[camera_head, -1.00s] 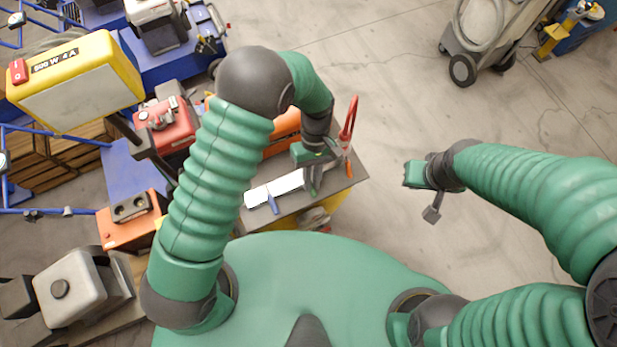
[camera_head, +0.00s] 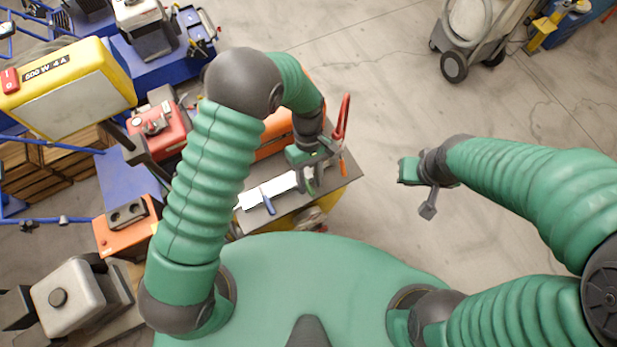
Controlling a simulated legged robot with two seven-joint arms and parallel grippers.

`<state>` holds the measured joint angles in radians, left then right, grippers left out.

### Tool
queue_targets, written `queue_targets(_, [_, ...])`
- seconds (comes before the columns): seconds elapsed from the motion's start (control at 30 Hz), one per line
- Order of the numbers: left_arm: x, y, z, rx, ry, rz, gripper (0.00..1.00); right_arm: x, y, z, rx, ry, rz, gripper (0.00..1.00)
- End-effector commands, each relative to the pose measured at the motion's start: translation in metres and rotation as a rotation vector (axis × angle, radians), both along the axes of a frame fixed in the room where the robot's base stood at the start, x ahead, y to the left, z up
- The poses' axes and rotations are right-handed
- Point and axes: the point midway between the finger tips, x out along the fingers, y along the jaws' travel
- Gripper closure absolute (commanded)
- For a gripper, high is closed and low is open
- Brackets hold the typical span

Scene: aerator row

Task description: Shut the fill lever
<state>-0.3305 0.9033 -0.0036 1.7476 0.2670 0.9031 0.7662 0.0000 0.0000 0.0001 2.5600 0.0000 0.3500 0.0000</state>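I cannot make out the fill lever for certain in the head view. My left gripper (camera_head: 309,178) reaches down over the front right part of a small grey-topped bench (camera_head: 335,182). A small green piece shows at its fingers. I cannot tell whether the fingers are closed on it. A red-handled tool (camera_head: 342,118) stands just right of the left gripper, with an orange piece below it. My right gripper (camera_head: 414,192) hangs over bare floor, away from the bench, with its two fingers apart and nothing between them.
A white sheet (camera_head: 268,188) with a blue-handled tool (camera_head: 268,202) lies on the bench left of the gripper. An orange box (camera_head: 275,130) is partly behind my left arm. A yellow work lamp (camera_head: 68,78) stands at left. A wheeled machine (camera_head: 478,40) stands at back right; the floor between is clear.

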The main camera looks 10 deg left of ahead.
Motion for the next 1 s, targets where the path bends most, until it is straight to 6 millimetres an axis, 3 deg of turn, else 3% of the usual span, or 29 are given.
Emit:
queue_targets(0.37, [0.008,0.002,0.008,0.001,-0.007,0.0,0.64,0.0,0.0,-0.003,0.0,0.0,0.0,1.0])
queue_targets(0.47, [0.016,0.003,0.025,0.0,-0.011,0.0,0.64,0.0,0.0,-0.008,0.0,0.0,0.0,1.0])
queue_targets(0.8, [0.058,0.007,0.114,0.0,-0.01,0.001,0.64,0.0,0.0,-0.024,0.0,0.0,0.0,1.0])
queue_targets(1.0, [0.071,0.009,0.146,0.003,-0.005,-0.001,0.64,0.0,0.0,-0.027,0.0,0.0,0.0,1.0])
